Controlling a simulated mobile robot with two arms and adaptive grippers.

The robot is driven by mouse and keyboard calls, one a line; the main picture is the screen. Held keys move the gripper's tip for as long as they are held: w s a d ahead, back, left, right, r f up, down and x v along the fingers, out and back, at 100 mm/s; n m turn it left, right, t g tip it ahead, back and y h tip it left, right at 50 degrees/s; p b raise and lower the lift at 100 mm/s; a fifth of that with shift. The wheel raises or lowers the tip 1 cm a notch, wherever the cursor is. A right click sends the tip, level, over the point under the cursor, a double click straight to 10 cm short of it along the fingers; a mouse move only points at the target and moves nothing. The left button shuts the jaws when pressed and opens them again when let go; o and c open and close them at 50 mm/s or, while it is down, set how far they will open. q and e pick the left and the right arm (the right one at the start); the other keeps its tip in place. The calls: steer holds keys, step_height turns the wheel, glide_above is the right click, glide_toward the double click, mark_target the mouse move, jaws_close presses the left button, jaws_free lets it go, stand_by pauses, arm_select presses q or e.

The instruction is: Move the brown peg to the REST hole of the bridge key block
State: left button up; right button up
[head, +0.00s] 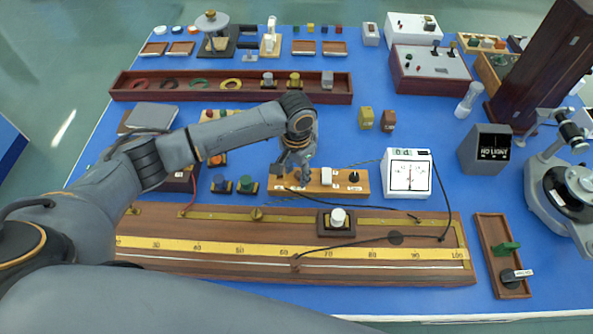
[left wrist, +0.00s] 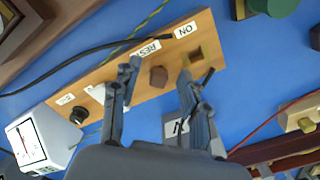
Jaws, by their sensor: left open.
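The bridge key block (head: 313,190) is a light wooden strip in the middle of the blue bench. In the left wrist view it (left wrist: 107,77) runs diagonally, with labels including ON and REST. The brown peg (left wrist: 158,76) stands in the block beside the REST label. A dark square hole (left wrist: 195,53) beside the ON label is empty. My left gripper (head: 293,172) is over the block's left part. In the left wrist view its open fingers (left wrist: 160,72) are on either side of the peg, with gaps visible. The peg is not clear in the head view. My right gripper is not in view.
A white meter (head: 408,173) stands at the block's right end. A long ruler board (head: 440,272) lies in front, with a dark cable across it. Blue and green knobs (head: 245,184) stand left of the block. A long wooden tray (head: 190,95) lies behind.

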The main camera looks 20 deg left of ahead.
arm_select(q)
step_height(320, 180, up, 12)
stand_by(0.4)
steer(key=shift+f, duration=0.1)
